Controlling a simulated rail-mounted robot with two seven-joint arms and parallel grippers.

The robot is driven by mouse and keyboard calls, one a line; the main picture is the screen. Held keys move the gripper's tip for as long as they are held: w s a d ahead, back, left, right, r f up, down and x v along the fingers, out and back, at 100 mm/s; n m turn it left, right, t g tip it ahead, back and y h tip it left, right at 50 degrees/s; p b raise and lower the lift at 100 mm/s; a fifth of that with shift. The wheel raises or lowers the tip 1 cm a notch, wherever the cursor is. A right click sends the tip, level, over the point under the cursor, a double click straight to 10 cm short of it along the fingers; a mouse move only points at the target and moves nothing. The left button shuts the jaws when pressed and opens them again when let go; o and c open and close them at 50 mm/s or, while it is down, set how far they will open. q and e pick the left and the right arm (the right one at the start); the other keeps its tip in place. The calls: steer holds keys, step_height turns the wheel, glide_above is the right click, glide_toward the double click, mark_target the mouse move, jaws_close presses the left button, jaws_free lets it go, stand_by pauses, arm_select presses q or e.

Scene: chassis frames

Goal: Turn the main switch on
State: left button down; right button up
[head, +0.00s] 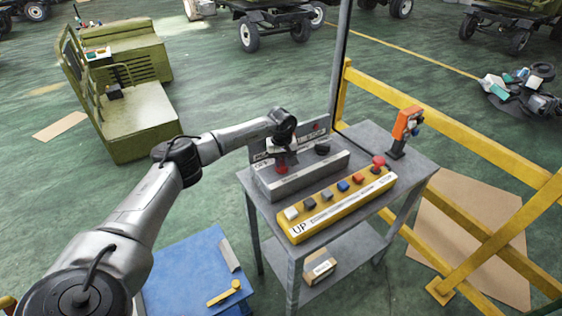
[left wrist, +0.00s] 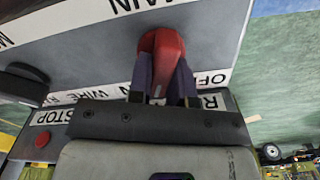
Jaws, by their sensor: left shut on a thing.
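The main switch is a red handle on a grey control box (head: 318,178) that stands on the grey metal table. In the left wrist view the red handle (left wrist: 163,47) sits beside a white strip lettered MAIN, with part of OFF showing to its right. My left gripper (left wrist: 161,82) is shut on the red handle, one dark finger on each side. In the head view the left gripper (head: 282,152) is over the left part of the box, and the red handle (head: 281,168) shows just below it. My right gripper is not in view.
A yellow button panel (head: 322,212) marked UP, with several coloured buttons, lies in front of the box. A black knob (head: 322,149) sits right of the gripper. An orange device (head: 407,125) stands at the table's right corner. A yellow railing (head: 450,122) runs behind and right.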

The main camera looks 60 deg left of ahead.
mark_target(282, 160)
arm_select(q)
steer(key=m, duration=0.3)
steer(key=shift+w+r, duration=0.1)
steer(key=shift+d+m, duration=0.1)
steer(key=shift+m, duration=0.6)
steer(key=c, duration=1)
jaws_free()
steer(key=shift+c, duration=0.2)
step_height(282, 160, up, 14)
steer(key=shift+p, duration=0.45)
